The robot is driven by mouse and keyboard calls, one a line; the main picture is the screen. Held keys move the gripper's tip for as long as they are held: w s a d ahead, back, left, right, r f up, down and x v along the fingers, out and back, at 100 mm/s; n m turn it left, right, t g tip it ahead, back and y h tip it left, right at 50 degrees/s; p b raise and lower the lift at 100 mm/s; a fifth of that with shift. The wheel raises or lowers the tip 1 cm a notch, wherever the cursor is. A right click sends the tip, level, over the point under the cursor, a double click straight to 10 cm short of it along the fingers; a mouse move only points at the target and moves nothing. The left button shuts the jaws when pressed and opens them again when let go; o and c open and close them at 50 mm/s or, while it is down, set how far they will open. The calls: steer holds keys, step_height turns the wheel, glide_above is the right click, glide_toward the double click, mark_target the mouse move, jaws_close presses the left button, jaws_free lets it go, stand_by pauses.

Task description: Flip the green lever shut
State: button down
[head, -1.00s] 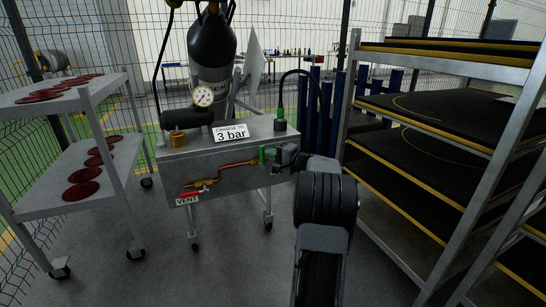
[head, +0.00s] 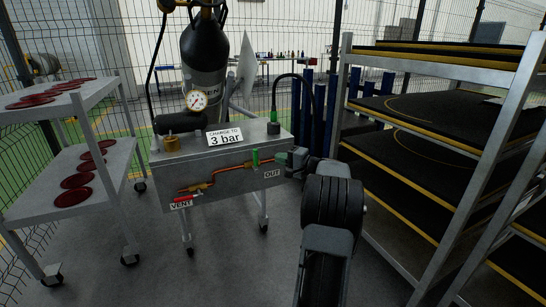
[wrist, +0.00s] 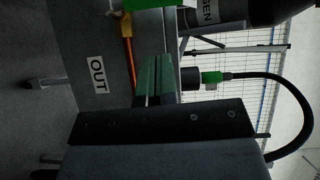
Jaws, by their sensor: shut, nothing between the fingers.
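The green lever (head: 255,157) is on the copper pipe at the right of the metal cart's front panel. It looks upright, across the pipe. A green piece at the top edge of the wrist view (wrist: 150,4) looks like the same lever, mostly cut off. My gripper (head: 283,158) is at the panel's right end, just right of the lever and apart from it in the head view. In the wrist view its fingers (wrist: 153,60) are together, with nothing held, and point toward the green piece.
The OUT label (head: 272,174) is below my gripper. A red handle (head: 182,198) is by the VENT label (head: 181,205). A gauge (head: 197,101), a black cylinder (head: 205,55) and a black hose (head: 296,77) are above. Racks stand on both sides.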

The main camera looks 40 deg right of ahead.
steer(key=p+v, duration=0.1)
steer(key=v, duration=0.6)
steer(key=shift+s, duration=0.35)
steer(key=shift+f, duration=0.1)
steer(key=a+r+n+g+y+p, duration=0.1)
steer(key=a+r+n+g+p, duration=0.15)
steer(key=a+r+p, duration=0.4)
steer(key=w+a+r+n+g+y+p, duration=0.15)
steer(key=a+g+p, duration=0.25)
steer(key=a, duration=0.6)
steer(key=a+r+n+g+p, duration=0.25)
steer(key=a+r+p, duration=0.25)
steer(key=a, duration=0.4)
steer(key=s+a+r+n+g+h+p, duration=0.2)
steer(key=s+a+r+n+h+p, duration=0.2)
steer(key=s+a+p, duration=0.3)
steer(key=s+a+r+n+g+h+p, duration=0.2)
steer(key=s+a+r+n+h+p, duration=0.1)
steer(key=s+a+r+p, duration=0.4)
steer(key=s+n+p, duration=0.1)
steer(key=p, duration=0.2)
steer(key=shift+s+r+h, duration=0.3)
steer(key=shift+h, duration=0.05)
